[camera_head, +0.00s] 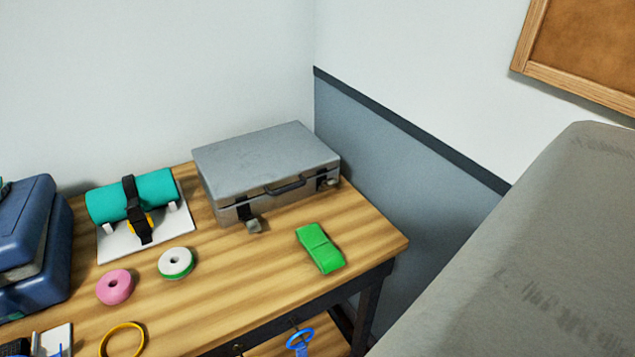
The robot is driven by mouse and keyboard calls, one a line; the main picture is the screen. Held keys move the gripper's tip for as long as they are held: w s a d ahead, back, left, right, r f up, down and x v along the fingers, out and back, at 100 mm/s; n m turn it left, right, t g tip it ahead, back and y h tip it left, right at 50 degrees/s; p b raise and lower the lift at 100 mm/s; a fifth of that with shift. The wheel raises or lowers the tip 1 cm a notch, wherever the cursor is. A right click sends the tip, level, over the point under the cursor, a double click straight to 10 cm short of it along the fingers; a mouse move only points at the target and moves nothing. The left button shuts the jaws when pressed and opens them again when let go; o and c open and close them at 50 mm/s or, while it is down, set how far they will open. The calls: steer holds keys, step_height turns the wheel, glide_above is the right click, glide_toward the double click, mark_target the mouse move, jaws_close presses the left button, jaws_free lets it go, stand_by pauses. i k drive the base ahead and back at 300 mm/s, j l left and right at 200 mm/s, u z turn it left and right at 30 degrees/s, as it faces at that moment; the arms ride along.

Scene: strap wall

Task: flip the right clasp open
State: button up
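A grey case (265,155) with its lid down lies on the wooden table, near the wall corner. Its front faces down and right, with a dark handle (286,187) in the middle. The right clasp (323,183) is a small dark fitting near the right end of the front, with a grey tab by it. The left clasp (245,213) is dark too, with a grey tab standing out low in front. The picture is too small to tell how far the right clasp is turned. My gripper is not in view.
A green folded strap (320,248) lies on the table (225,285) in front of the case. A teal roll (155,193) on a white stand, tape rolls (115,287) and a blue case (30,235) are to the left. A large grey surface fills the lower right.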

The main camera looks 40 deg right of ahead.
mark_target(328, 183)
steer(key=j+z, duration=0.65)
steer(key=i+z, duration=0.1)
steer(key=z, duration=0.25)
steer(key=i+z, duration=0.1)
steer(key=z, duration=0.2)
steer(key=i+z, duration=0.1)
steer(key=z, duration=0.25)
steer(key=i+j, duration=0.1)
